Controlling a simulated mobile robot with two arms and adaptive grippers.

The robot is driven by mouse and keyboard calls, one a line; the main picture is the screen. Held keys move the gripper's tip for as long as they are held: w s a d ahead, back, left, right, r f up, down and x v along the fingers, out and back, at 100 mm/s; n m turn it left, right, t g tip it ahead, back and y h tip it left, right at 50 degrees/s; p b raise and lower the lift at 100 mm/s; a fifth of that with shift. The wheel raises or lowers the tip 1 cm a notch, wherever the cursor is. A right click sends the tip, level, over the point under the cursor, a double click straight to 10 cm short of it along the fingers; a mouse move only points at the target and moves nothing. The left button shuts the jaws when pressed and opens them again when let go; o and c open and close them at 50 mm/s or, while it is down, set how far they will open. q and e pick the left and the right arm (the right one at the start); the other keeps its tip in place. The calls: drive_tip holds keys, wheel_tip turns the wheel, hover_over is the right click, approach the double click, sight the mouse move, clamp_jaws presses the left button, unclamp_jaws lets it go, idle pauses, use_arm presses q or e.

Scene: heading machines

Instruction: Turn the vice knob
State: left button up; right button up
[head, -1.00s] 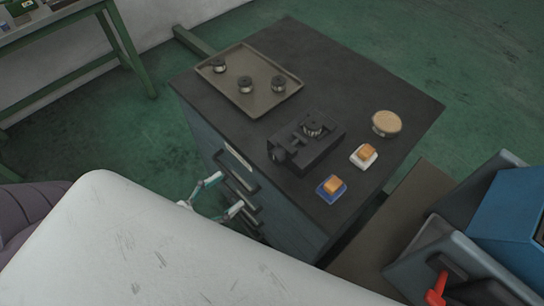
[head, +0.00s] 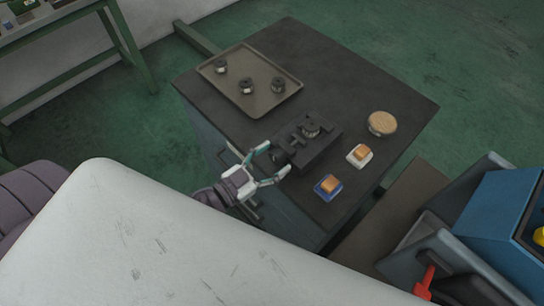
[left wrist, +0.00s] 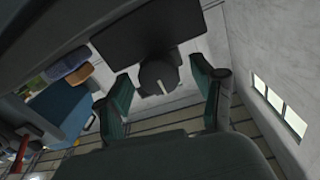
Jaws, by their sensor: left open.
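The dark vice (head: 318,150) sits on the cabinet top with a round metal part (head: 311,130) in it. In the left wrist view the dark round vice knob (left wrist: 156,76), with a light slot, stands out from the vice body (left wrist: 145,30). My left gripper (head: 276,159) is at the knob end of the vice, its fingers spread. In the left wrist view the open fingers (left wrist: 160,80) are on either side of the knob, with gaps showing. In the head view the knob is hard to make out between the fingers. My right gripper is not in view.
The cabinet top (head: 340,80) also holds a tray (head: 262,101) with several round metal parts, a round tan-topped item (head: 382,123) and white (head: 359,156) and blue (head: 328,188) holders with orange-brown blocks. A blue machine (head: 495,215) stands at the right.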

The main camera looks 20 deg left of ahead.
use_arm(q)
drive_tip(key=c, duration=1.1)
drive_tip(key=shift+c, duration=0.2)
drive_tip(key=shift+m, duration=0.4)
drive_tip(key=m+p, duration=0.1)
drive_tip(key=m, duration=0.1)
drive_tip(key=shift+r+m, duration=0.1)
drive_tip(key=shift+m, duration=0.3)
drive_tip(key=m, duration=0.3)
drive_tip(key=shift+m+p, duration=0.3)
drive_tip(key=m, duration=0.4)
drive_tip(key=shift+s+d+y, duration=0.1)
drive_tip(key=shift+y, duration=0.3)
drive_tip(key=m, duration=0.2)
drive_tip(key=m+b, duration=0.1)
drive_tip(key=m, duration=0.1)
drive_tip(key=shift+f+m, duration=0.2)
drive_tip(key=shift+m, duration=0.1)
